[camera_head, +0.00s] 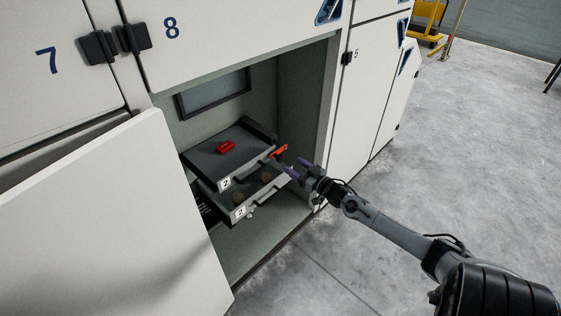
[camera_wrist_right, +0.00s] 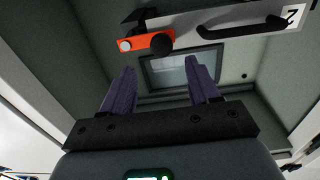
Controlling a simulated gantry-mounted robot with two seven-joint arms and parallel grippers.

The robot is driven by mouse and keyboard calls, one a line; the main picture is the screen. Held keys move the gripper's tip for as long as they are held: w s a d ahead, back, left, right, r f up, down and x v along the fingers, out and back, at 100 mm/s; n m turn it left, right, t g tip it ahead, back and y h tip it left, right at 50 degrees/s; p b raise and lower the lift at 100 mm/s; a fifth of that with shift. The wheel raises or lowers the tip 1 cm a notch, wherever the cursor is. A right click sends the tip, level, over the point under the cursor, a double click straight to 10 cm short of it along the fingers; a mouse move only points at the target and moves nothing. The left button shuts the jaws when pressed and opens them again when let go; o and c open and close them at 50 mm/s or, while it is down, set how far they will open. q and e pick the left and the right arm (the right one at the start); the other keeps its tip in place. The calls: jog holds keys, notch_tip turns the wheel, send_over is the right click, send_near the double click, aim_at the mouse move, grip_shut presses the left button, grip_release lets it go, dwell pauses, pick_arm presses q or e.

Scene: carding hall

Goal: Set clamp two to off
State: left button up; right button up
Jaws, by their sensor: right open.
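The upper drawer (camera_head: 215,165) in the open cabinet carries a white label with a 2. Clamp two is an orange lever (camera_head: 278,151) at the right end of that drawer's front. In the right wrist view the orange lever (camera_wrist_right: 147,43) lies nearly level, slightly tilted, with a dark round knob at one end and a pale round end at the other. My right gripper (camera_head: 296,168) is just in front of and below the lever. Its purple fingers (camera_wrist_right: 160,88) are apart with nothing between them, and a gap to the lever shows. My left gripper is not in view.
A red block (camera_head: 226,147) lies in the upper drawer. A lower drawer (camera_head: 258,205) with its own label holds brownish round things. An open white door (camera_head: 110,215) stands at left, and the cabinet's right wall is close to my right gripper. Grey floor (camera_head: 450,170) is clear at right.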

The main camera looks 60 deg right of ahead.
aim_at(282, 159)
jog(key=w+b, duration=0.1)
jog(key=w, duration=0.1)
jog(key=w+b, duration=0.1)
jog(key=w, duration=0.2)
jog(key=w+d+b, duration=0.1)
jog(key=w, duration=0.1)
jog(key=shift+w+d+f+b, duration=0.1)
jog(key=shift+w+f+b, duration=0.05)
jog(key=shift+b, duration=0.25)
jog(key=shift+w, duration=0.45)
grip_shut()
